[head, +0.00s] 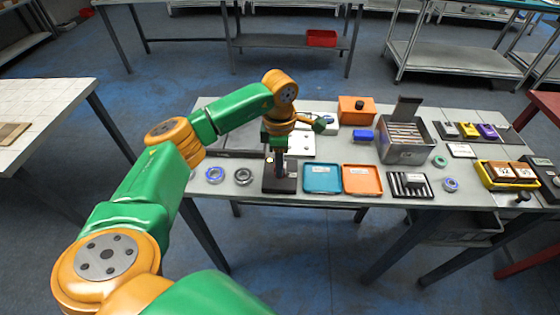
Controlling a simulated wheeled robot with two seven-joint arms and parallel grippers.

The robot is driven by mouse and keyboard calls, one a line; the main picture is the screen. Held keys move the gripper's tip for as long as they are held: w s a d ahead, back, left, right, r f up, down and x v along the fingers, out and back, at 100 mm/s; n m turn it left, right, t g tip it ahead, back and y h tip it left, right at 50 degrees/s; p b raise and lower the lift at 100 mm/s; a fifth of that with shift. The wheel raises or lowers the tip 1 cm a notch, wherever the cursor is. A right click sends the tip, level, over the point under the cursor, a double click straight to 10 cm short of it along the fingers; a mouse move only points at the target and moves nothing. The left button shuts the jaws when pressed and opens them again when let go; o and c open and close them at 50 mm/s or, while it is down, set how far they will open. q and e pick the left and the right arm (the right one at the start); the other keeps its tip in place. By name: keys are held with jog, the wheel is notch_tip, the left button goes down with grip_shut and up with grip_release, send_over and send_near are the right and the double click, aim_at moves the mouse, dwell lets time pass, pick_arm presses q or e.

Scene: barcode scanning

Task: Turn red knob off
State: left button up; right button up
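My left gripper (281,165) points down at the front of the table, over a dark block-shaped device (281,185). Its fingers are small and dark against the device, so I cannot tell whether they are open or touching it. I cannot make out a clearly red knob; the gripper and wrist cover part of the device. An orange box (348,117) with a dark knob on top stands farther back, right of the gripper. My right gripper is not in view.
A teal tray (322,190) and an orange tray (362,192) lie right of the dark device. A metal bin (406,155) with an upright lid and a yellow tray (486,178) stand farther right on the grey table.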

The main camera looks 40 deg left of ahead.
pick_arm(q)
grip_shut()
jog(key=shift+n, duration=0.3)
jog(key=n, duration=0.7)
jog(key=shift+r+n+p, duration=0.1)
jog(key=shift+n+p, duration=0.2)
jog(key=n, duration=0.4)
jog(key=shift+n, duration=0.3)
jog(key=n+p, duration=0.1)
jog(key=n, duration=0.3)
jog(key=shift+n, duration=0.7)
